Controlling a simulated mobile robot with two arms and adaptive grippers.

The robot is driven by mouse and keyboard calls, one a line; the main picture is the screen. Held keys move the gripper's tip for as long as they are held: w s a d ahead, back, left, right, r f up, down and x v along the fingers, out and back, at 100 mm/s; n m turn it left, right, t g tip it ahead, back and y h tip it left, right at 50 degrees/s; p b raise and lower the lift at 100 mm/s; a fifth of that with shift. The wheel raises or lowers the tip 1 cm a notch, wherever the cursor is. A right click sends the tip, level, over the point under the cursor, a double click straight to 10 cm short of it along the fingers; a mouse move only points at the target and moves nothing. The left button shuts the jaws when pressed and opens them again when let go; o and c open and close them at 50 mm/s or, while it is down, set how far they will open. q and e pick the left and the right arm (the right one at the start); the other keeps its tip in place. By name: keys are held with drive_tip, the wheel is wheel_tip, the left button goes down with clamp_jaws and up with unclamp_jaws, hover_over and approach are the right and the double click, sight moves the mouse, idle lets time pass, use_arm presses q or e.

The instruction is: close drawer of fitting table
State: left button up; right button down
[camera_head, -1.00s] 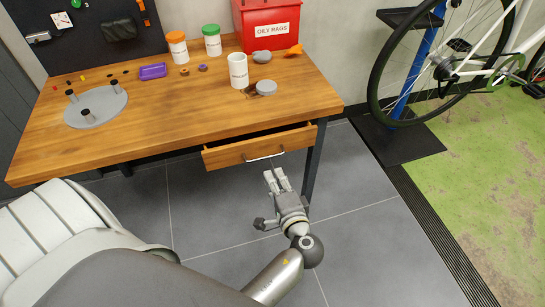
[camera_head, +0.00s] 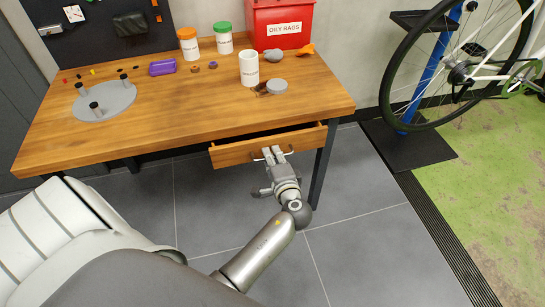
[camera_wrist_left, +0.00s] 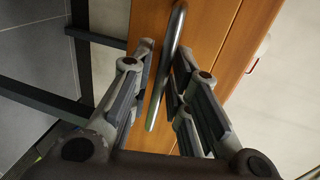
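The wooden fitting table (camera_head: 180,105) has a drawer (camera_head: 233,154) under the right part of its top. The drawer stands partly open, with a dark gap above its front. A metal bar handle (camera_wrist_left: 172,62) is on the drawer front. My left gripper (camera_head: 278,152) is at the handle, its fingertips close to the drawer front. In the left wrist view its fingers are open on either side of the handle, with gaps visible between them and the bar. The fingers partly hide the handle in the head view. My right gripper is not in view.
On the tabletop are a white cup (camera_head: 249,68), orange-lidded (camera_head: 188,45) and green-lidded (camera_head: 224,40) jars, a red rag box (camera_head: 281,22) and a grey round plate (camera_head: 106,108). A table leg (camera_head: 321,165) stands right of the gripper. Floor in front is clear.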

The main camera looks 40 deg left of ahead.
sight(270, 148)
use_arm(q)
clamp_jaws()
